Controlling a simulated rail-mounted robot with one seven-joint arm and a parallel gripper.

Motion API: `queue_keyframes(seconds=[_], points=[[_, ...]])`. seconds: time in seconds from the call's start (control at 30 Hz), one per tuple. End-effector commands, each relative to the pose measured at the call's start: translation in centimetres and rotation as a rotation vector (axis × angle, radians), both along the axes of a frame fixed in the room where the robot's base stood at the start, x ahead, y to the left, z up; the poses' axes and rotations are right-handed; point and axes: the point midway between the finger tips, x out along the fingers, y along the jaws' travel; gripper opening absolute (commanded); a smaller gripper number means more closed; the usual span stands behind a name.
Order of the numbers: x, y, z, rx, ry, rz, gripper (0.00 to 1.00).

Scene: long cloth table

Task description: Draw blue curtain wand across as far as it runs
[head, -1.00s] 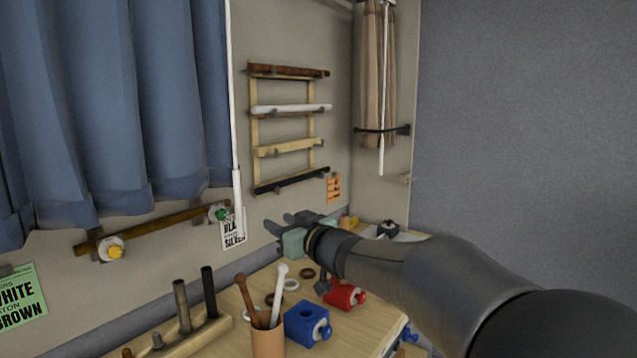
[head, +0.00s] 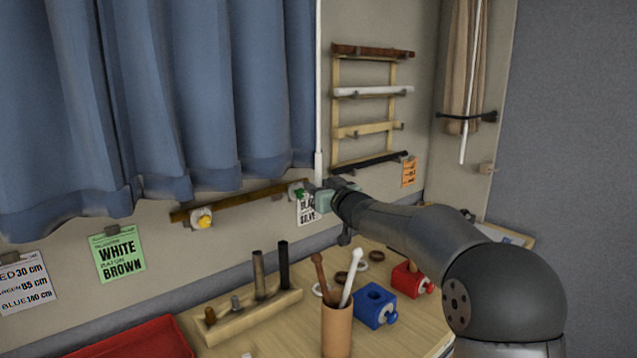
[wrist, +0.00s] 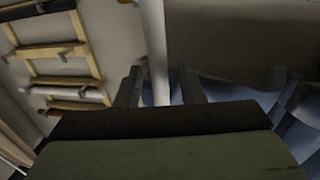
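The blue curtain (head: 210,100) hangs in folds across the left of the head view. Its white wand (head: 318,120) hangs straight down at the curtain's right edge, with a thicker grip at the bottom. My gripper (head: 326,186) is at the wand's lower end. In the wrist view the white wand (wrist: 155,50) runs between my two spread fingers (wrist: 160,88), with a gap showing beside it. The fingers do not appear shut on it. The wand's lowest part is hidden behind the gripper body in the wrist view.
A wooden rack (head: 372,92) with several bars is on the wall right of the wand. A beige curtain (head: 462,70) with its own wand hangs farther right. Below are a cup of sticks (head: 336,328), a blue block (head: 373,308), a red block (head: 408,280) and a peg stand (head: 240,318).

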Motion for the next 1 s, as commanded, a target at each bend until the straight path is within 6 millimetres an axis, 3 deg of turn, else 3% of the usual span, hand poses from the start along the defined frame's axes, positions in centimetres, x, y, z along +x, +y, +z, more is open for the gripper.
queue_keyframes(seconds=[0.4,0.53,1.0], points=[[0.79,0.49,-0.04,-0.001,-0.001,-0.001,0.35],[0.78,0.48,-0.03,-0.001,-0.001,-0.001,0.0],[1.17,0.07,0.02,0.001,-0.001,-0.001,0.0]])
